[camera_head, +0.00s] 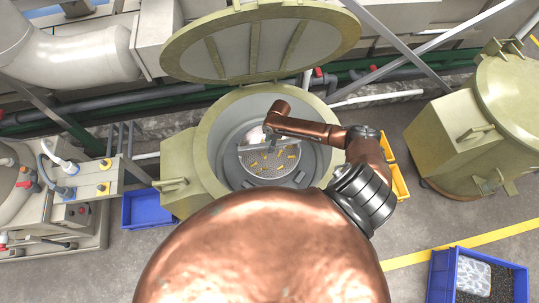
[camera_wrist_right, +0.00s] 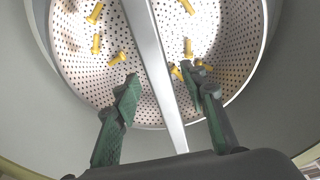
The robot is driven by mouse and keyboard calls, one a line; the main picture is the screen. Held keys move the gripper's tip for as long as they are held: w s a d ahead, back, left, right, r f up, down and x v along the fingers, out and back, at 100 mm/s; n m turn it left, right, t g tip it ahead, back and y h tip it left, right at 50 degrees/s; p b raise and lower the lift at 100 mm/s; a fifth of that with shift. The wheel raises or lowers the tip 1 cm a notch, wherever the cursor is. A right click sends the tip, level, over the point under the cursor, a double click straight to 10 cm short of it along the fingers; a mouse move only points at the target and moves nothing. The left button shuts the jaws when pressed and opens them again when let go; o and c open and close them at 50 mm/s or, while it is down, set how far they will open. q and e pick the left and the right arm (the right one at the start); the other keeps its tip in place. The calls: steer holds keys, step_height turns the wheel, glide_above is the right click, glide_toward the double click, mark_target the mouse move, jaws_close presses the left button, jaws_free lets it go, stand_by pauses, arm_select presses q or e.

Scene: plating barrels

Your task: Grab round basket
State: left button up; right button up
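The round basket (camera_head: 281,168) sits inside the open plating barrel (camera_head: 212,140). It is a perforated metal bowl with several yellow bolts lying in it. In the right wrist view the basket (camera_wrist_right: 222,75) fills the upper part, and its flat metal handle bar (camera_wrist_right: 152,45) crosses over the bowl. My right gripper (camera_wrist_right: 160,90) is open, with its green-padded fingers on either side of the bar and gaps to it. In the head view my right arm reaches into the barrel, and the gripper (camera_head: 257,140) is over the basket, partly hidden by the wrist. My left gripper is out of view.
The barrel's round lid (camera_head: 262,45) stands raised behind the opening. A second, closed barrel (camera_head: 503,105) stands at the right. Blue crates (camera_head: 147,207) and a yellow crate (camera_head: 399,183) lie on the floor. The barrel's wall surrounds the basket closely.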

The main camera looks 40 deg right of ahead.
steer(key=shift+f, duration=0.6)
steer(key=shift+f, duration=0.2)
steer(key=shift+c, duration=0.3)
jaws_close()
stand_by(0.3)
stand_by(0.4)
